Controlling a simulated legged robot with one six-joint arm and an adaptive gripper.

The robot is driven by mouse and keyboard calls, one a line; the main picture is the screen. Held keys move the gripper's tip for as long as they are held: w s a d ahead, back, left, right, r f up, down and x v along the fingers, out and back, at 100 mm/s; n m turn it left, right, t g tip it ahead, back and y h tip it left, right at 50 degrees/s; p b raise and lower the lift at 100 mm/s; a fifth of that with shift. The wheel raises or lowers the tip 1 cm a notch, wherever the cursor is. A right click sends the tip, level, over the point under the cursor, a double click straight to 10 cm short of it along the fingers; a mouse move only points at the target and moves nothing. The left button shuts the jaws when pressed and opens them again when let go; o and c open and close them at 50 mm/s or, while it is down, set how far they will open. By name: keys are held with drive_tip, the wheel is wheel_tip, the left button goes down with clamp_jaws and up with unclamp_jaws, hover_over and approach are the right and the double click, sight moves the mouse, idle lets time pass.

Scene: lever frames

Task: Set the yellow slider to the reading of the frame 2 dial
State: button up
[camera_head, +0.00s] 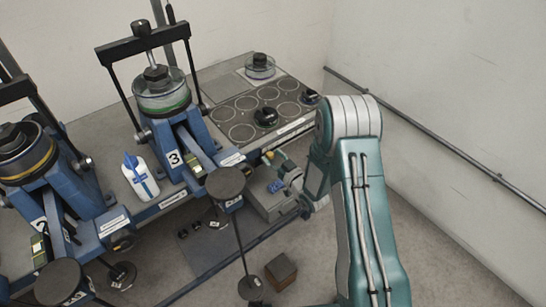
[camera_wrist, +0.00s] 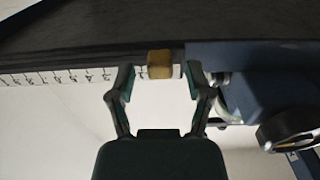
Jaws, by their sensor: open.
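The yellow slider (camera_wrist: 160,65) sits on a pale numbered scale (camera_wrist: 60,77) along the bench edge in the wrist view. My gripper (camera_wrist: 159,78) is open, with one finger on each side of the slider; I cannot tell whether either touches it. The scale's numbers are too small to read surely. In the head view my gripper (camera_head: 283,163) is at the bench's front edge, right of frame 3. Frame 2 (camera_head: 70,185) is the blue lever frame at the left, marked 2. I cannot make out its dial or a reading.
Frame 3 (camera_head: 177,135) stands mid-bench, with a white and blue bottle (camera_head: 140,178) to its left. A board with round outlines (camera_head: 242,132) lies at the back right. A grey box (camera_head: 268,203) is below my gripper. A brown block (camera_head: 281,271) is on the floor.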

drive_tip(key=shift+c, duration=0.3)
clamp_jaws()
drive_tip(key=shift+w+d, duration=0.55)
drive_tip(key=shift+d, duration=0.3)
drive_tip(key=shift+w+d, duration=0.6)
drive_tip(key=shift+d, duration=0.3)
drive_tip(key=shift+w+d, duration=0.55)
drive_tip(key=shift+d, duration=0.3)
drive_tip(key=shift+a, duration=0.1)
drive_tip(key=shift+o, duration=0.3)
unclamp_jaws()
drive_tip(key=shift+a, duration=0.1)
drive_tip(key=shift+s, duration=0.1)
approach(282, 144)
drive_tip(key=v, duration=0.5)
